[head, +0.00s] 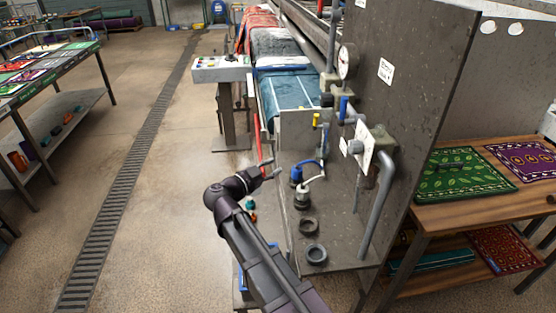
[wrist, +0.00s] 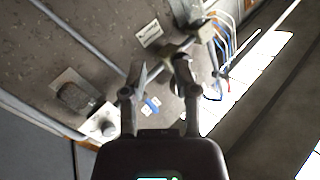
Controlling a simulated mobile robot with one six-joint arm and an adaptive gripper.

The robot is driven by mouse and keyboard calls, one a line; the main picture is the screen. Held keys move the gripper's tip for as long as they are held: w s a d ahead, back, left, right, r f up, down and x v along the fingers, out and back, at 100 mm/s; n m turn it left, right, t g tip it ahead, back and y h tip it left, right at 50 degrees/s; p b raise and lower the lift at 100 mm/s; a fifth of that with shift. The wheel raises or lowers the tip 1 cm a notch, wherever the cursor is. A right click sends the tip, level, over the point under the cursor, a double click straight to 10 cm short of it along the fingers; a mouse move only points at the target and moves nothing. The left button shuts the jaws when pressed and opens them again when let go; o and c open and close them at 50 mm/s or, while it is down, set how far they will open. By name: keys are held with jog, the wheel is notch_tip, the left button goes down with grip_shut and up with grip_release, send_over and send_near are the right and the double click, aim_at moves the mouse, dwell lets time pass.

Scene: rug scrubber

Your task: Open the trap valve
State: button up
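Which fitting is the trap valve is not marked. On the dark panel of the machine, a blue lever (head: 344,108) sits on the pipework below a round gauge (head: 348,62). Lower down, a blue-topped fitting (head: 297,174) stands beside a fitting with a white hose (head: 303,196). A small yellow-topped part (head: 316,120) is above them. My gripper (head: 274,168) is open and empty, left of these fittings and apart from them. In the wrist view my gripper (wrist: 160,72) has its fingers spread, with a small blue part (wrist: 152,104) seen between them, beyond the fingers.
Two dark rings (head: 316,254) lie on the machine's lower ledge. A bent grey pipe (head: 378,205) runs down the panel. A control box (head: 220,69) stands behind my gripper. A wooden table with rugs (head: 465,215) is at right. Open floor with a drain grate (head: 130,165) is at left.

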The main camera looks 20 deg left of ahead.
jog(key=shift+w+f, duration=0.1)
jog(key=shift+f, duration=0.1)
grip_shut()
jog(key=w+a+f+n+g+y+b, duration=0.1)
jog(key=w+a+f+n+g+y, duration=0.15)
jog(key=f+y, duration=0.35)
jog(key=w+a+f+n+g+y+b, duration=0.2)
jog(key=f+g+y, duration=0.1)
jog(key=f+y, duration=0.25)
jog(key=w+d+r+m+t+y+b, duration=0.2)
jog(key=w+d+r+m+t, duration=0.6)
jog(key=d, duration=0.5)
jog(key=shift+w+d+r+m+b, duration=0.35)
jog(key=shift+w+r+m+b, duration=0.25)
jog(key=shift+w+r+m, duration=0.35)
jog(key=shift+w+f, duration=0.1)
